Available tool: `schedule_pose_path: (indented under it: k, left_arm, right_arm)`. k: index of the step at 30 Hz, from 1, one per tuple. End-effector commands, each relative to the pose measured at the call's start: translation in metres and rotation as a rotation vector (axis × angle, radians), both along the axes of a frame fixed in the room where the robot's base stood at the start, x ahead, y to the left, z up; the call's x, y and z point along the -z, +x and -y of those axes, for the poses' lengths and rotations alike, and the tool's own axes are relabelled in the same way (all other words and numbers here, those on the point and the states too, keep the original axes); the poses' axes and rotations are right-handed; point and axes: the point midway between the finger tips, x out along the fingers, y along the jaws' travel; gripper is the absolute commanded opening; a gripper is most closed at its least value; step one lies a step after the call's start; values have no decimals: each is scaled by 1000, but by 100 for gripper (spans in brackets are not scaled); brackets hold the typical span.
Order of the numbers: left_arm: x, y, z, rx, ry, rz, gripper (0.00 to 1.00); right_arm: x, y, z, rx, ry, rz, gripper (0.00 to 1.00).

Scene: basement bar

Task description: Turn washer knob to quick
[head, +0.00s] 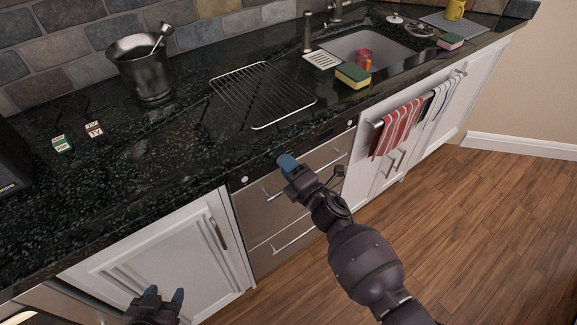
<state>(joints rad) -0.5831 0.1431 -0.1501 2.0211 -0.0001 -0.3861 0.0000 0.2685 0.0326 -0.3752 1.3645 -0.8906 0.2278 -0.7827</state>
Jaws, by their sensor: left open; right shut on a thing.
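The washer (258,206) is a stainless two-drawer unit under the black counter, with a dark control strip along its top. A small round light-coloured piece (244,180) shows at the strip's left end and another at its right end (350,123). My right gripper (286,162) is at the middle of the strip, its blue fingertips shut on the washer knob. The knob itself is hidden behind the fingers, so its setting cannot be read. My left gripper (165,294) is open and empty, low in front of the white cabinet, apart from the washer.
The black counter (150,190) overhangs the washer. Towels (391,128) hang right of the washer. The wooden floor (480,230) is clear.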

Motion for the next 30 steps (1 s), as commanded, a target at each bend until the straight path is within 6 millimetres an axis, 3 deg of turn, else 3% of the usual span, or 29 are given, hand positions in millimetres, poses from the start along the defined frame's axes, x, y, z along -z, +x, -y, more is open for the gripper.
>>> schedule_pose_path:
  k: [6, 7, 11, 23, 30]
  left_arm:
    - [-3, 1, 0, 0, 0, 5, 54]
    - [-3, 1, 0, 0, 0, 6, 54]
    - [-4, 1, 0, 1, 0, 8, 54]
    - [-5, 1, 0, 1, 0, 8, 54]
    - [-5, 0, -1, 1, 2, 5, 54]
  right_arm:
    - [-1, 1, 1, 2, 0, 1, 9]
    - [-1, 1, 0, 2, 0, 1, 37]
    - [-1, 0, 0, 1, -1, 1, 57]
    - [0, -5, 5, 1, -2, 2, 58]
    - [2, -36, 27, 2, -3, 0, 58]
